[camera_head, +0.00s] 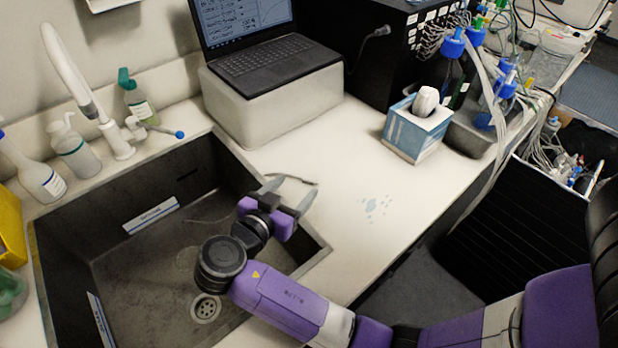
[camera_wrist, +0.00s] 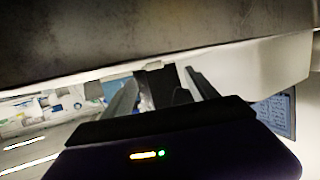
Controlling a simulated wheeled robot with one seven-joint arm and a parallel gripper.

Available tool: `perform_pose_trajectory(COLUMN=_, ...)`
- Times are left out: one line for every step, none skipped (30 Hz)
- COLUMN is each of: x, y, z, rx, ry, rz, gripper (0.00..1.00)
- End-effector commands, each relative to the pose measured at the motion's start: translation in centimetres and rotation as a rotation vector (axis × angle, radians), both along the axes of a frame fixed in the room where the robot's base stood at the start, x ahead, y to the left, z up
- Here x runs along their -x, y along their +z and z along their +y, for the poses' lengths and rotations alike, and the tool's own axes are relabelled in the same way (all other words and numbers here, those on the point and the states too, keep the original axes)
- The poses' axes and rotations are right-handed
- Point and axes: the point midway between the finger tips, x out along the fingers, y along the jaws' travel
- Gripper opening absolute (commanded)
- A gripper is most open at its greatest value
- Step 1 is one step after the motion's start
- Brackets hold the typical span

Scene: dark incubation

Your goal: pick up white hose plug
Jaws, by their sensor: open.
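I cannot make out a white hose plug in either view. The gripper and arm hide part of the sink edge.
The dark sink (camera_head: 120,265) lies left and below my arm. A laptop (camera_head: 265,60) sits on a white block (camera_head: 275,105) behind. A tissue box (camera_head: 415,132) stands right. A tap (camera_head: 85,90) and bottles line the left. Counter between block and tissue box is clear.

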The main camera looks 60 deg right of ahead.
Motion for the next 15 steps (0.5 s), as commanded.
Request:
perform_pose_trajectory(x=0.0, y=-0.1, z=-0.7, rx=0.001, ry=-0.003, rz=0.005, gripper=0.67)
perform_pose_trajectory(x=0.0, y=-0.3, z=-1.1, rx=0.0, ry=-0.003, rz=0.004, gripper=0.67)
perform_pose_trajectory(x=0.0, y=-0.5, z=-1.7, rx=0.001, ry=-0.004, rz=0.003, gripper=0.67)
perform_pose_trajectory(x=0.0, y=-0.8, z=-2.1, rx=0.001, ry=-0.004, rz=0.005, gripper=0.67)
perform_pose_trajectory(x=-0.1, y=-0.9, z=-2.5, rx=0.0, ry=-0.003, rz=0.004, gripper=0.67)
perform_pose_trajectory(x=-0.2, y=-1.1, z=-2.9, rx=0.0, ry=-0.002, rz=0.003, gripper=0.67)
perform_pose_trajectory(x=-0.3, y=-1.2, z=-3.2, rx=0.0, ry=-0.001, rz=0.002, gripper=0.67)
perform_pose_trajectory(x=-0.3, y=-1.4, z=-3.5, rx=0.0, ry=-0.003, rz=0.002, gripper=0.67)
perform_pose_trajectory(x=-0.3, y=-1.5, z=-3.8, rx=0.0, ry=-0.003, rz=0.002, gripper=0.67)
perform_pose_trajectory(x=-0.3, y=-1.6, z=-3.9, rx=0.0, ry=-0.003, rz=0.002, gripper=0.67)
perform_pose_trajectory(x=-0.4, y=-1.6, z=-4.0, rx=0.0, ry=-0.002, rz=0.002, gripper=0.67)
perform_pose_trajectory(x=-0.4, y=-1.6, z=-4.1, rx=0.0, ry=-0.001, rz=0.001, gripper=0.67)
perform_pose_trajectory(x=-0.4, y=-1.7, z=-4.1, rx=0.0, ry=-0.001, rz=0.001, gripper=0.67)
perform_pose_trajectory(x=-0.4, y=-1.7, z=-4.1, rx=0.0, ry=0.0, rz=0.001, gripper=0.67)
perform_pose_trajectory(x=-0.4, y=-1.7, z=-4.1, rx=0.0, ry=0.0, rz=0.001, gripper=0.67)
